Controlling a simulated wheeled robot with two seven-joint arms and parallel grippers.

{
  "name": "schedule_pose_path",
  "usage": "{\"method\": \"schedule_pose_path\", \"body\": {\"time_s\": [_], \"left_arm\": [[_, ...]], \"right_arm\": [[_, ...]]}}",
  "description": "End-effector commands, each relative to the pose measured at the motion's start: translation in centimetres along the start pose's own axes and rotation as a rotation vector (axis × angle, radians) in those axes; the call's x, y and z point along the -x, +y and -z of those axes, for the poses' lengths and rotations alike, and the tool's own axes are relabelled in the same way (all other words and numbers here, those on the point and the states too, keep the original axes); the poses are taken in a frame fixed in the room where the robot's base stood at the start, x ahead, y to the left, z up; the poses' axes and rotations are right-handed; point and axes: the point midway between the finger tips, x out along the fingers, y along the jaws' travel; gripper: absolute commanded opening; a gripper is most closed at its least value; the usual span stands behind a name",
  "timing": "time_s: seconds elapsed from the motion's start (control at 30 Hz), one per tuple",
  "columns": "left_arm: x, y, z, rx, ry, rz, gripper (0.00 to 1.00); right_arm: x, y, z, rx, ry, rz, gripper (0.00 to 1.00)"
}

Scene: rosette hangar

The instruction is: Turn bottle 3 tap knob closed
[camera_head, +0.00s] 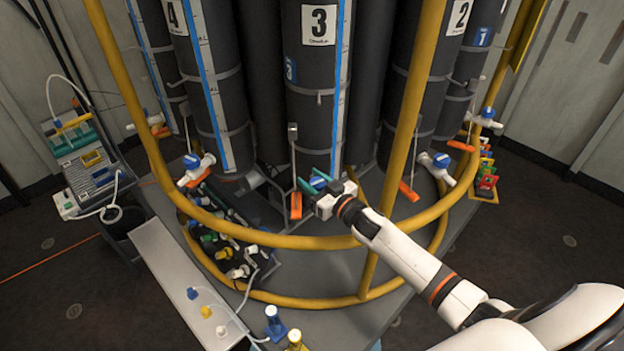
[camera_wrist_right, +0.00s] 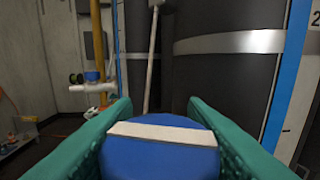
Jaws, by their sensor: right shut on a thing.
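Bottle 3 (camera_head: 314,75) is the tall dark cylinder in the middle of the head view, with a white label reading 3. Its blue tap knob (camera_head: 319,183) is at its foot. My right gripper (camera_head: 314,185) reaches in from the right, past the yellow rail. In the right wrist view the blue round knob (camera_wrist_right: 160,158) with a white bar across it sits between the green fingers (camera_wrist_right: 160,140), which are shut on it. The tap body below the knob is mostly hidden by the gripper. My left gripper is in neither view.
A yellow rail (camera_head: 290,242) curves around the bottles, with uprights near my right arm. Neighbouring taps with blue knobs stand left (camera_head: 191,161) and right (camera_head: 441,160). A crate of fittings (camera_head: 225,240) sits left of my gripper. An orange tag (camera_head: 296,205) hangs beside it.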

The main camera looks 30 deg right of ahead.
Motion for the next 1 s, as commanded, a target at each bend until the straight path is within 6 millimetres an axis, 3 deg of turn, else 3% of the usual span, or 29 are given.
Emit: {"method": "schedule_pose_path", "body": {"time_s": [0.5,1.0], "left_arm": [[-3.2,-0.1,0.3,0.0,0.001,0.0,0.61],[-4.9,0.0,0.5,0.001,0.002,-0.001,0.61]], "right_arm": [[0.1,-0.6,0.3,-0.01,-0.004,0.399,0.16],[0.2,-0.9,0.0,0.0,-0.003,0.533,0.17]]}}
